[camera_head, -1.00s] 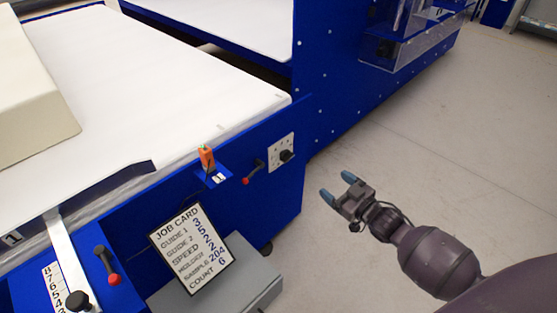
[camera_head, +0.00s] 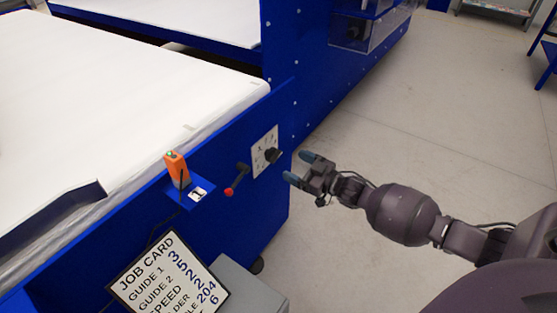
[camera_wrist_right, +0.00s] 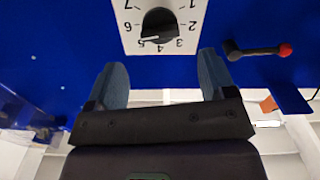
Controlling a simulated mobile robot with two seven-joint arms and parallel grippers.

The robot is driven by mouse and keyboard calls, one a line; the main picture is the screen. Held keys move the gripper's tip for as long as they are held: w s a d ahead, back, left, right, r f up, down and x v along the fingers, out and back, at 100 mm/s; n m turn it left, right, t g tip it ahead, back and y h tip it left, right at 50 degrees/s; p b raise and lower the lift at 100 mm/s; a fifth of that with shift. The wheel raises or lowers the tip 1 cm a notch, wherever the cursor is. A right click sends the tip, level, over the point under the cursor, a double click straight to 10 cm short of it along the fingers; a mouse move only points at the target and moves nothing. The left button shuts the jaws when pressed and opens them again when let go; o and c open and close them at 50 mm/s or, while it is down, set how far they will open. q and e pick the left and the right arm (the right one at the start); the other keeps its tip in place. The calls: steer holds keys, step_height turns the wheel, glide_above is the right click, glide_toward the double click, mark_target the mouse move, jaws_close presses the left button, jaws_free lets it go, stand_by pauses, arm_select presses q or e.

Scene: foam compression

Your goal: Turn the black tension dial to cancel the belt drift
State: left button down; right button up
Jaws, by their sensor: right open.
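The black tension dial (camera_head: 273,155) sits on a white numbered plate (camera_head: 263,141) on the blue side panel. In the right wrist view the dial (camera_wrist_right: 158,22) shows upside down at the top, its white pointer line close to the 5. My right gripper (camera_head: 298,169) is open and empty, just right of the dial and apart from it. In the wrist view its two blue-grey fingers (camera_wrist_right: 160,66) are spread, with the dial between and beyond their tips. The white belt (camera_head: 140,80) lies flat on the machine. My left gripper is not in view.
A red-knobbed lever (camera_head: 237,178) is mounted left of the dial. An orange device (camera_head: 176,168) stands on a small blue bracket further left. A job card (camera_head: 165,280) leans by a grey box (camera_head: 245,290) below. The floor right of the machine is open.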

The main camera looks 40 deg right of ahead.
mark_target(278, 157)
steer(key=shift+b+x, duration=0.65)
steer(key=shift+x, duration=2.25)
steer(key=c, duration=0.9)
